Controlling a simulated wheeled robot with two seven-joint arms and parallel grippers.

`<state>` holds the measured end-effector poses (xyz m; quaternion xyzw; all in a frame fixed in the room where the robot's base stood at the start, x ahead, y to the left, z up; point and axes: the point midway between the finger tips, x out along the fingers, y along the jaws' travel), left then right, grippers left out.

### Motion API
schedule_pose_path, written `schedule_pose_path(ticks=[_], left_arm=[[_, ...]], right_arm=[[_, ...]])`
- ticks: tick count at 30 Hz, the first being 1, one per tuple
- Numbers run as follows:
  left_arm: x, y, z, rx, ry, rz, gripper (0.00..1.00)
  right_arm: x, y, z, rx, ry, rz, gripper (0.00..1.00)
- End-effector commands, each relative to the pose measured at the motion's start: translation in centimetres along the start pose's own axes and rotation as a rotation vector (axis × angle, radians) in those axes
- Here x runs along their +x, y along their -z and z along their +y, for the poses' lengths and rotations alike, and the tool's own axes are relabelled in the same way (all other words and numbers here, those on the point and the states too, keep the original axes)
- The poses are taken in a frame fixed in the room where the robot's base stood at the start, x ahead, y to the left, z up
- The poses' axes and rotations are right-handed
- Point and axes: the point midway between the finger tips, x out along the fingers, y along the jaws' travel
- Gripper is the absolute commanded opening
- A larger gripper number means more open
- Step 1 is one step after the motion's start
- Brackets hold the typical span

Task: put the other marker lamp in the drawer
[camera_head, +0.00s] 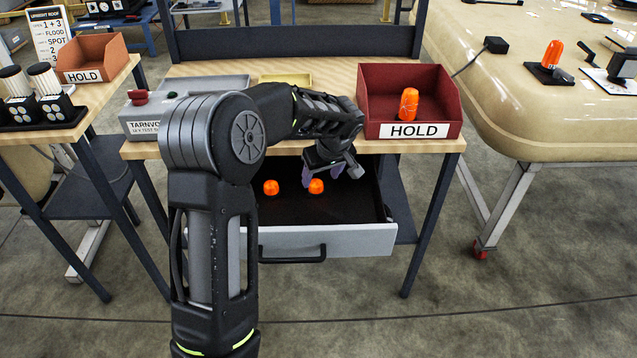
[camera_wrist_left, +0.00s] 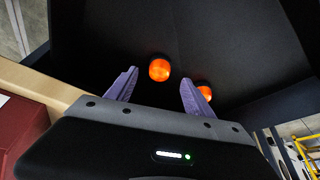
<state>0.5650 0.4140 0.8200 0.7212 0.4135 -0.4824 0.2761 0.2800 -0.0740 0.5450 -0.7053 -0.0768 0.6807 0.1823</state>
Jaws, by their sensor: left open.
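Two orange marker lamps lie in the open drawer (camera_head: 350,240) under the bench. One lamp (camera_head: 271,187) is on the left and the other lamp (camera_head: 316,186) is by my left gripper. My left gripper (camera_head: 322,182) reaches down into the drawer opening with its purple fingers apart. In the left wrist view, one lamp (camera_wrist_left: 159,69) shows beyond the gap between the fingers and another (camera_wrist_left: 205,92) is partly hidden behind the right finger. The fingers hold nothing. Another orange lamp (camera_head: 409,104) stands in the red HOLD bin (camera_head: 453,108) on the bench. My right gripper is not in view.
The bench carries a grey test box (camera_head: 146,118) with a red button and a yellow tray (camera_head: 287,79). A side table at left holds an orange-brown HOLD bin (camera_head: 92,56) and white cylinders (camera_head: 45,78). A beige panel (camera_head: 520,110) at right bears another orange lamp (camera_head: 553,55).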

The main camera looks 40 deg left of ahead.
Motion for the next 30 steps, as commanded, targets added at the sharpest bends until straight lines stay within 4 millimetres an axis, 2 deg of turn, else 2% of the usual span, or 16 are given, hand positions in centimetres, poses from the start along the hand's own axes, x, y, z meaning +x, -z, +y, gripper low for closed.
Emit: schedule_pose_path(ticks=[4,10,15,30], left_arm=[[-3.2,0.1,0.1,-0.001,-0.004,0.003,0.61],[-5.8,0.0,0.0,0.001,-0.001,0.001,0.61],[-6.4,0.0,0.0,0.001,0.000,0.000,0.61],[-6.3,0.0,0.0,0.000,0.000,0.000,0.61]], right_arm=[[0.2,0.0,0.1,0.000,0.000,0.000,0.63],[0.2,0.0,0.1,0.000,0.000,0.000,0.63],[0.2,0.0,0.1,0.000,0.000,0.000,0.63],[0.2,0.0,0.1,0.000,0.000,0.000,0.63]])
